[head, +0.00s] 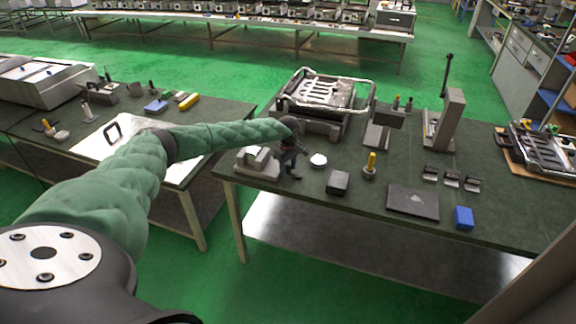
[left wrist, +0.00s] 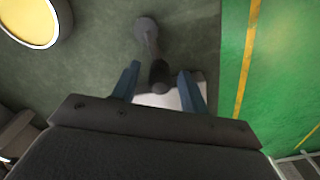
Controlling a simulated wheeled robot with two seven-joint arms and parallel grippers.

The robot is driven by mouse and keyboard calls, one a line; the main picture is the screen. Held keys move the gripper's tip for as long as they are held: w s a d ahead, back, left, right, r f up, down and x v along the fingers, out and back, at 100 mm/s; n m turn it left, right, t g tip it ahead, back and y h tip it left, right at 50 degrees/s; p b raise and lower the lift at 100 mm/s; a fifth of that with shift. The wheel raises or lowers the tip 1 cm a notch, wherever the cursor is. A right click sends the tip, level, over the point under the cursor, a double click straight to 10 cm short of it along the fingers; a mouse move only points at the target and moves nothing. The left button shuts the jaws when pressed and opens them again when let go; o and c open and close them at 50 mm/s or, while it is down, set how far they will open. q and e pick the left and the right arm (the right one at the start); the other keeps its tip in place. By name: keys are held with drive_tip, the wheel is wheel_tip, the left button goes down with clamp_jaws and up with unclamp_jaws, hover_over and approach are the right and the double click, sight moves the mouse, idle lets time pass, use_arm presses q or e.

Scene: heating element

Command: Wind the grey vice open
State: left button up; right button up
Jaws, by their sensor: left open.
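The grey vice (head: 257,164) sits at the left front corner of the green-topped workbench. My left gripper (head: 291,174) is just right of the vice, pointing down at its handle side. In the left wrist view the gripper (left wrist: 159,71) is open, with one blue finger on each side of a dark crank handle (left wrist: 158,77). A rod runs from there to a round grey knob (left wrist: 145,24). A pale part of the vice (left wrist: 172,98) shows behind the fingers. I cannot tell whether the fingers touch the handle. My right gripper is out of view.
Right of my gripper lie a white round dish (head: 318,160), a dark block (head: 338,183) and a yellow-handled tool (head: 370,166). A metal-framed machine (head: 322,100) stands behind. A dark plate (head: 412,202) and a blue box (head: 464,217) lie further right. The bench edge is close by the vice.

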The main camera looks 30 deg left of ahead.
use_arm(q)
clamp_jaws()
drive_tip(key=shift+f, duration=0.1)
